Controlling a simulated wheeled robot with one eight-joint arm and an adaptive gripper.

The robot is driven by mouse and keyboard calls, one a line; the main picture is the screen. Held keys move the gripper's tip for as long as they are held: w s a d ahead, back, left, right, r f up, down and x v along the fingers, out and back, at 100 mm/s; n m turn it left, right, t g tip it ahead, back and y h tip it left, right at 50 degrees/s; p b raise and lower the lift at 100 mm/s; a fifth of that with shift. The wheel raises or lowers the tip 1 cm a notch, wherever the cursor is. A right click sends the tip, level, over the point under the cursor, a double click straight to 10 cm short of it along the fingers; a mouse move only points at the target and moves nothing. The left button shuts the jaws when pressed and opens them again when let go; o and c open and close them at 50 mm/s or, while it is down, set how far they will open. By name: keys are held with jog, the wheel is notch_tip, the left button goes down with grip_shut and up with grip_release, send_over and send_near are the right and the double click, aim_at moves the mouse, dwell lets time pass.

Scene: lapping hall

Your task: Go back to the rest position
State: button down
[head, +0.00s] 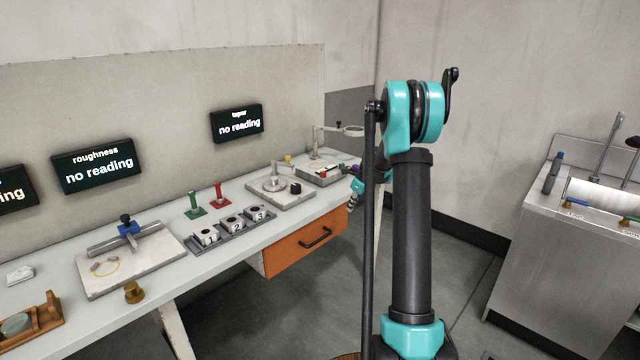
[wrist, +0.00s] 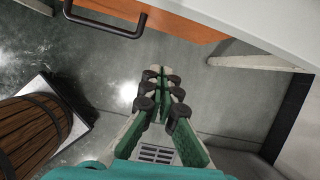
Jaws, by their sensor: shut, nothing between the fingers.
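My gripper shows in the wrist view (wrist: 160,90), pointing down over the grey floor. Its fingers are together with nothing between them. In the head view my arm stands upright right of the middle, and the gripper (head: 357,186) shows only in part behind it, near the right end of the bench (head: 215,257). Most of the gripper is hidden there by the arm. The orange drawer (head: 305,243) under the bench is shut; its dark handle (wrist: 105,27) shows at the top of the wrist view.
A steel sink unit (head: 560,240) is at right.

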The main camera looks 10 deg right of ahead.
jog(key=s+a+r+n, duration=0.2)
jog(key=s+n, duration=0.2)
jog(key=s, duration=0.2)
jog(key=s+a+r+n, duration=0.2)
jog(key=s+r+n, duration=0.15)
jog(key=s, duration=0.25)
jog(key=s+a+f+n+h, duration=0.1)
jog(key=s+f+n, duration=0.1)
jog(key=s+n, duration=0.8)
jog(key=s+a+f+n+h, duration=0.1)
jog(key=s+n, duration=0.9)
jog(key=s, duration=1.2)
notch_tip(320, 180, down, 2)
jog(key=shift+s+a+f+t+h, duration=0.1)
jog(key=shift+s+a+t+h, duration=0.2)
jog(key=shift+a, duration=0.35)
jog(key=shift+w, duration=0.1)
